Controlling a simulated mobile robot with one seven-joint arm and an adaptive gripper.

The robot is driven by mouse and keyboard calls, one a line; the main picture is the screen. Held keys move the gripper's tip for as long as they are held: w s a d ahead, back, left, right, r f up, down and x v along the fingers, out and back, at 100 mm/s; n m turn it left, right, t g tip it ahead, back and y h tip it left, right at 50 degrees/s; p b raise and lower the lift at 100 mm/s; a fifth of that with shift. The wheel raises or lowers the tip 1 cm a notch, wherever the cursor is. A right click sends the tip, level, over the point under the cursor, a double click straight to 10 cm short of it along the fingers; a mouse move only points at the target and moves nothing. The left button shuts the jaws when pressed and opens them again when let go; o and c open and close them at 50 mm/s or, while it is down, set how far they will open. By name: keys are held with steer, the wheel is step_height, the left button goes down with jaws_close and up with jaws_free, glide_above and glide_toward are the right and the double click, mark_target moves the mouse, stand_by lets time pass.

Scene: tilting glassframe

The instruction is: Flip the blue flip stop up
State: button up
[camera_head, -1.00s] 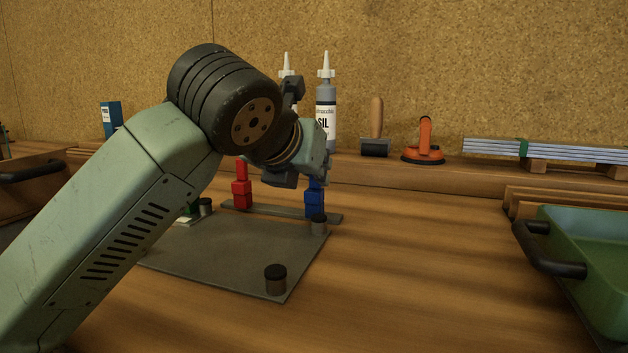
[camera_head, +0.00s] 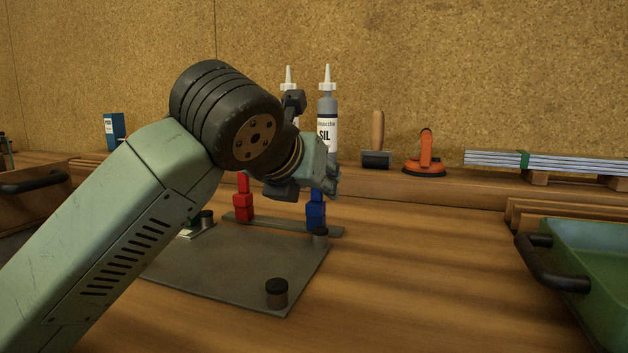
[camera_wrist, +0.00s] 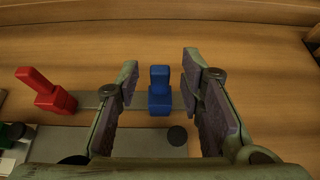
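The blue flip stop (camera_head: 316,217) stands at the right end of a thin grey rail (camera_head: 280,226) on the bench. In the head view a narrower blue part rises above its block, and its top is hidden behind my gripper (camera_head: 330,182). In the wrist view the blue flip stop (camera_wrist: 159,98) lies between the two spread fingers of my gripper (camera_wrist: 160,70), with a visible gap on each side. My gripper is open and holds nothing. A red flip stop (camera_head: 243,211) stands at the rail's left end, also in the wrist view (camera_wrist: 52,96).
A grey plate (camera_head: 235,262) with several dark-capped posts (camera_head: 277,292) lies in front of the rail. A green tray (camera_head: 590,250) is at right; bench between is clear.

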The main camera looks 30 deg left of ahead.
steer(key=v, duration=1.2)
steer(key=shift+d, duration=0.1)
